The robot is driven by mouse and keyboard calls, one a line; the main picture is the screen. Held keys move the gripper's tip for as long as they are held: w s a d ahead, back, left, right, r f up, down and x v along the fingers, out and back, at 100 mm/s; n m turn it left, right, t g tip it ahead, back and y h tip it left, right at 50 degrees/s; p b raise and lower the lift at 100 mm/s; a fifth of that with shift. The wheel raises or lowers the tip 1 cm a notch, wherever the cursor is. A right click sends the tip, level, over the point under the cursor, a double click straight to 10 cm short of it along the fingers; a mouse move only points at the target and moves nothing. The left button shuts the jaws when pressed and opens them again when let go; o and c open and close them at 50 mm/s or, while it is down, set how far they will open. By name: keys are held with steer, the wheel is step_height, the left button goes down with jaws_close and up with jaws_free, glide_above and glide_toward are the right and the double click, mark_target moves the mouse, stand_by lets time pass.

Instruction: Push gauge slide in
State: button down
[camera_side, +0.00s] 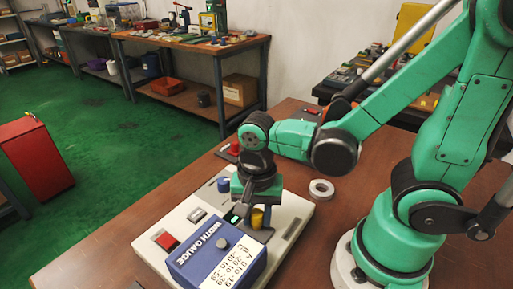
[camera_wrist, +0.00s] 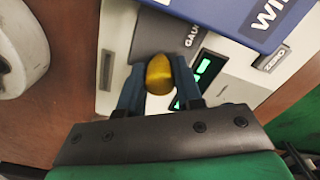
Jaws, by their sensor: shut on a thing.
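The blue width gauge box (camera_side: 215,255) stands on a pale base plate (camera_side: 150,246), with a label and printed ranges on top. A brass knob (camera_side: 257,218), which appears to be the gauge slide's handle, stands beside the box and close to it. My gripper (camera_side: 254,207) reaches down over it. In the wrist view the brass knob (camera_wrist: 159,76) sits between the two dark blue fingers of my gripper (camera_wrist: 160,84), which are shut on it. A lit green display (camera_wrist: 198,75) is partly covered by a finger. The slide's lower part is hidden.
A pale bearing ring (camera_side: 321,189) lies on the brown table (camera_side: 345,195) to the right of the plate; it also shows in the wrist view (camera_wrist: 20,48). A red block (camera_side: 166,240), a grey block (camera_side: 197,214) and a blue peg (camera_side: 223,184) are on the plate.

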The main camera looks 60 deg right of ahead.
steer(key=shift+a, duration=0.7)
steer(key=c, duration=0.8)
jaws_free()
steer(key=shift+o, duration=0.2)
steer(key=shift+r, duration=0.1)
step_height(320, 180, up, 7)
steer(key=shift+d, duration=0.1)
